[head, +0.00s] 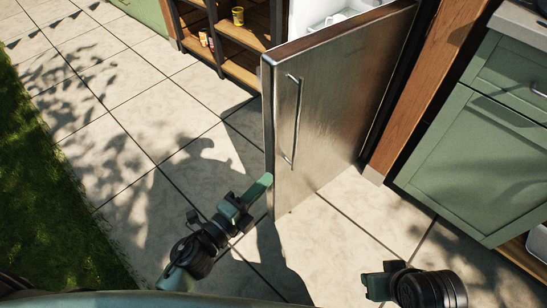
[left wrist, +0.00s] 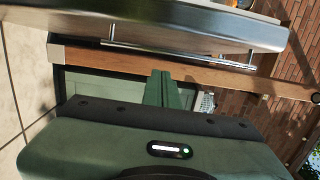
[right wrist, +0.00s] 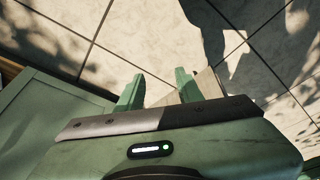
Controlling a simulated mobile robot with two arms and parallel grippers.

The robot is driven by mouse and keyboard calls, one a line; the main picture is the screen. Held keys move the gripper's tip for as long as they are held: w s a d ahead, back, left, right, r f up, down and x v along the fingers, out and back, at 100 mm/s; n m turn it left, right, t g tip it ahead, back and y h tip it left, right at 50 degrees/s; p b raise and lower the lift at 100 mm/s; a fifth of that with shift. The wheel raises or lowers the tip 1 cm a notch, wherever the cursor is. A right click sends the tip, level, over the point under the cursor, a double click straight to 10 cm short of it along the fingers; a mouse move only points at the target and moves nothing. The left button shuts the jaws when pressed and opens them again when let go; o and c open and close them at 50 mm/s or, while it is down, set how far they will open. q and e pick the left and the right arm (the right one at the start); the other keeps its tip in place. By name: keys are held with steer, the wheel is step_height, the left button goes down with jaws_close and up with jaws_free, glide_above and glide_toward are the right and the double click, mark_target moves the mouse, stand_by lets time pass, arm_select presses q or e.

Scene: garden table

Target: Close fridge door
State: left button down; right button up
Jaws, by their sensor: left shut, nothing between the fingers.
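The stainless steel fridge door (head: 335,95) stands open in the head view, with a long bar handle (head: 298,120) on its front face. The white fridge interior (head: 312,12) shows behind its top edge. My left gripper (head: 264,184) is shut and empty, its fingertips beside the door's lower free edge; I cannot tell if they touch. In the left wrist view the shut fingers (left wrist: 162,88) point toward the door (left wrist: 190,28) and handle (left wrist: 180,45), which cross the top. My right gripper (right wrist: 158,86) is open and empty over the paving, right of the door.
Green cabinets (head: 490,150) stand at right beside a wooden post (head: 425,80). Paving (head: 125,110) is clear at left, with grass (head: 50,220) beyond.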

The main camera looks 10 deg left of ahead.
mark_target(276, 148)
arm_select(q)
steer(key=shift+w+d, duration=0.35)
steer(key=shift+w, duration=1.5)
steer(key=shift+w+d, duration=0.3)
steer(key=shift+w, duration=1.55)
steer(key=shift+w+d, duration=0.35)
steer(key=shift+w, duration=1.5)
steer(key=shift+a, duration=0.1)
